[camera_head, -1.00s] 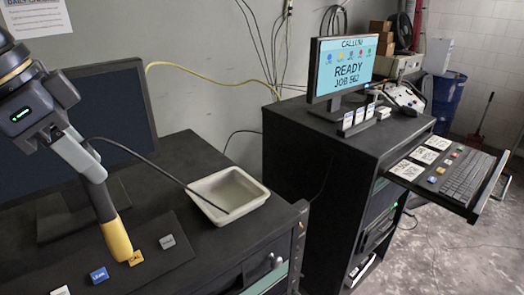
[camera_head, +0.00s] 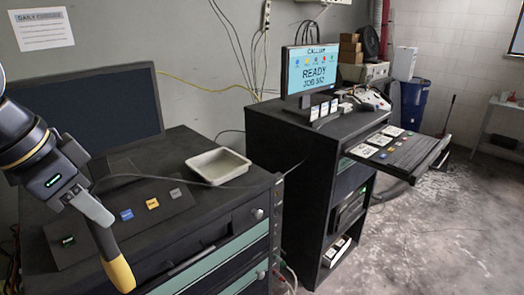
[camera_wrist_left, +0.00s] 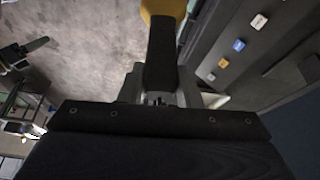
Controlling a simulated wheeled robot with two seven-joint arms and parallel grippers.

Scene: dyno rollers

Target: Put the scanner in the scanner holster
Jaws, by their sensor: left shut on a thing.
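My left gripper (camera_head: 95,212) is at the lower left in the head view. It is shut on a long dark thing with a yellow end, which I take to be the scanner (camera_head: 118,272). The yellow end points down, in front of the left bench's front edge in the picture. In the left wrist view the scanner's black body (camera_wrist_left: 160,55) runs up from between the jaws to its yellow end. A thin dark cable (camera_head: 150,177) runs from near the gripper to the white tray. I cannot make out the scanner holster. My right gripper is not in view.
The left bench (camera_head: 212,220) carries a black monitor (camera_head: 85,110), a white tray (camera_head: 218,166) and coloured buttons. A dark cabinet (camera_head: 285,150) carries a lit screen (camera_head: 313,72), small white cards and a pull-out keyboard shelf (camera_head: 410,150). The floor at right is open.

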